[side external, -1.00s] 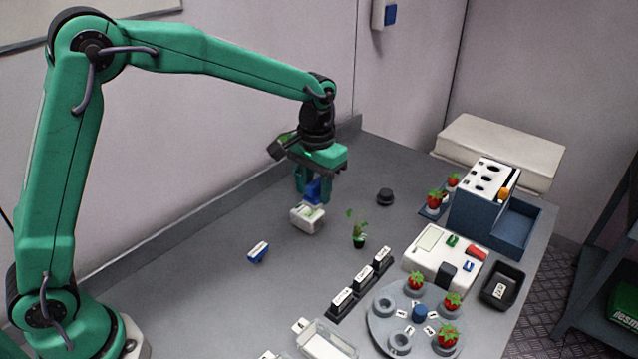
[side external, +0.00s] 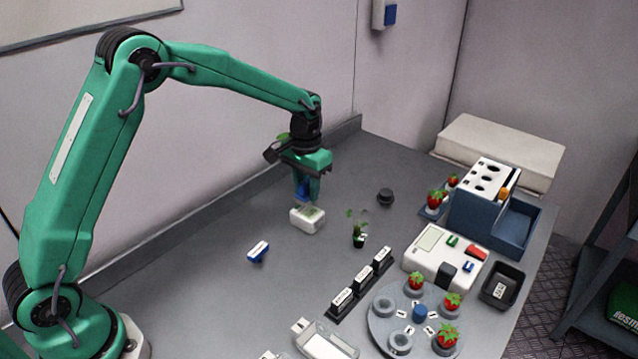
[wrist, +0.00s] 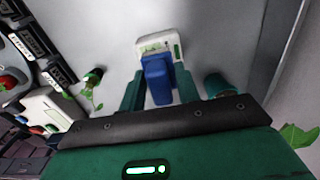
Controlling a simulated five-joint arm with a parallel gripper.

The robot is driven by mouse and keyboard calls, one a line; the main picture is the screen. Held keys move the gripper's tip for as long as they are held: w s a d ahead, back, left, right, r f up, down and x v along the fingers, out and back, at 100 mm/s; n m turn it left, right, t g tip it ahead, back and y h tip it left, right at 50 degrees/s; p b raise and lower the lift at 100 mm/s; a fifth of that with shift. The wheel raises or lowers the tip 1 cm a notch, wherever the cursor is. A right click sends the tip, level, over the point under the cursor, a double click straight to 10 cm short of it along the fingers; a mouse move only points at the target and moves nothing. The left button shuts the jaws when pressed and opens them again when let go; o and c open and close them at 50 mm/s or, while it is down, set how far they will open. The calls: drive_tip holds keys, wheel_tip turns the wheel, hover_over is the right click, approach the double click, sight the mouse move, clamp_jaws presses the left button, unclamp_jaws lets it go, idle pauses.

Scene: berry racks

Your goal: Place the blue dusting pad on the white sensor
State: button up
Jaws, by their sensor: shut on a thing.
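The blue dusting pad (side external: 302,189) is held between the fingers of my gripper (side external: 307,190). The white sensor (side external: 307,220), a small white box with a greenish top, sits on the bench just below the pad. In the wrist view, the pad (wrist: 158,82) stands between both fingers of my gripper (wrist: 159,92), and its far end overlaps the near part of the sensor (wrist: 150,42). I cannot tell whether the pad touches the sensor. The sensor's near part is hidden behind the pad there.
A small potted plant (side external: 359,240) stands close to the right of the sensor. A blue-and-white block (side external: 258,251) lies to the left front. A black knob (side external: 385,197) is behind right. Black labelled blocks (side external: 362,282) and a round strawberry tray (side external: 378,322) stand nearer.

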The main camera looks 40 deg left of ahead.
sight(307, 197)
drive_tip(key=shift+f, duration=1.6)
drive_tip(key=shift+f, duration=0.15)
drive_tip(key=o, duration=1)
drive_tip(key=shift+c, duration=0.2)
wheel_tip(307, 197, up, 12)
drive_tip(key=shift+r, duration=0.2)
drive_tip(key=shift+s+r, duration=0.1)
